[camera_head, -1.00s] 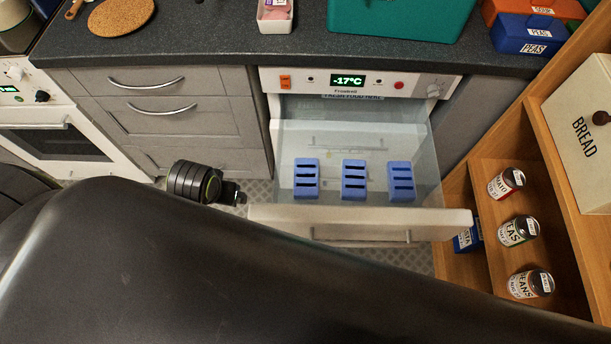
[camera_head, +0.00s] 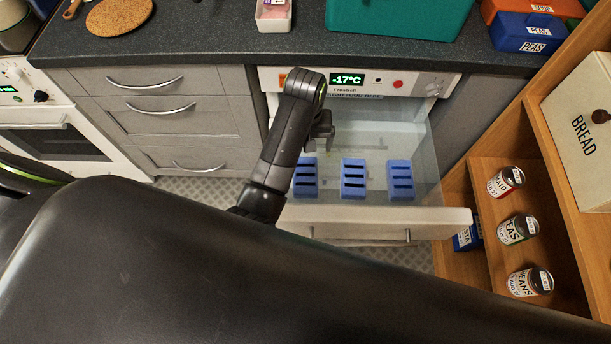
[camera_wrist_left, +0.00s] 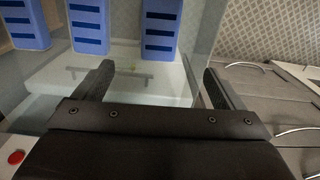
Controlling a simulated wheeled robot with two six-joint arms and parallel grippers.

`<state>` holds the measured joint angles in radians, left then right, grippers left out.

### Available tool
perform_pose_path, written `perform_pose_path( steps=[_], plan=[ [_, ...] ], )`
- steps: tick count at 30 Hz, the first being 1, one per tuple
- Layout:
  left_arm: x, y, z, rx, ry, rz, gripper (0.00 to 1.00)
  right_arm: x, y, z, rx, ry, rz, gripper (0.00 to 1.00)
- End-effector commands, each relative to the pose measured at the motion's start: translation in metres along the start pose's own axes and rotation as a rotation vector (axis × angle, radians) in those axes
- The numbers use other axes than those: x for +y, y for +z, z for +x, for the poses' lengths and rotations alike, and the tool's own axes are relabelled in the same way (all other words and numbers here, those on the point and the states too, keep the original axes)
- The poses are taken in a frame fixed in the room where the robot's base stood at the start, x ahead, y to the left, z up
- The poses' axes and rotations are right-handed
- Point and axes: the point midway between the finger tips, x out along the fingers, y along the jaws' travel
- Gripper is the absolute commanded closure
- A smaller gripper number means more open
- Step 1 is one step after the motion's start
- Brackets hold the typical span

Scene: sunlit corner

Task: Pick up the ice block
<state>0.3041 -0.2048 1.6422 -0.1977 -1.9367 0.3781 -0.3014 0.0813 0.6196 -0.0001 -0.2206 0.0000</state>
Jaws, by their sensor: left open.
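Three blue slotted blocks, which look like the ice blocks, stand in a row in the open freezer drawer (camera_head: 440,220): a left block (camera_head: 305,187), a middle block (camera_head: 353,179) and a right block (camera_head: 400,180). They also show along the top of the left wrist view, one near the fingers (camera_wrist_left: 160,28), one in the middle (camera_wrist_left: 89,26) and one at the left (camera_wrist_left: 24,24). My left gripper (camera_head: 324,132) is over the drawer, behind the left block, open and empty. In the wrist view its fingers (camera_wrist_left: 163,82) are spread, apart from the blocks. My right gripper is not seen.
The clear drawer wall rises around the blocks. The freezer panel (camera_head: 395,83) and worktop (camera_head: 230,39) are behind. Grey drawers (camera_head: 160,137) stand left. A wooden shelf with tins (camera_head: 518,229) stands right. My dark arm fills the foreground.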

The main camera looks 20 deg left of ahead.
Motion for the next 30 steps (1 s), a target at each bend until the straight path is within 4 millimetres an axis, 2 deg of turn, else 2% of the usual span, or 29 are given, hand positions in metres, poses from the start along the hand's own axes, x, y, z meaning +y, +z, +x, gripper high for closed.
perform_pose_path(
  steps=[1, 6, 12, 20, 30],
  plan=[
    [-0.001, 0.001, 0.013, -0.005, -0.003, 0.000, 0.09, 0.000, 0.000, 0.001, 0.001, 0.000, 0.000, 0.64],
    [-0.002, 0.001, 0.051, -0.004, -0.004, 0.000, 0.09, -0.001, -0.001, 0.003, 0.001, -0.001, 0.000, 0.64],
    [-0.001, 0.001, 0.088, -0.001, -0.001, 0.001, 0.09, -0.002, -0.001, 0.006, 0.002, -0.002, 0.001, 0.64],
    [-0.001, 0.001, 0.106, 0.000, 0.000, 0.000, 0.09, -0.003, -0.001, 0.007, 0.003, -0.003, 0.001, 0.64],
    [0.000, 0.005, 0.149, 0.000, -0.001, 0.001, 0.09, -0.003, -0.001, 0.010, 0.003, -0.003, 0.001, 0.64]
  ],
)
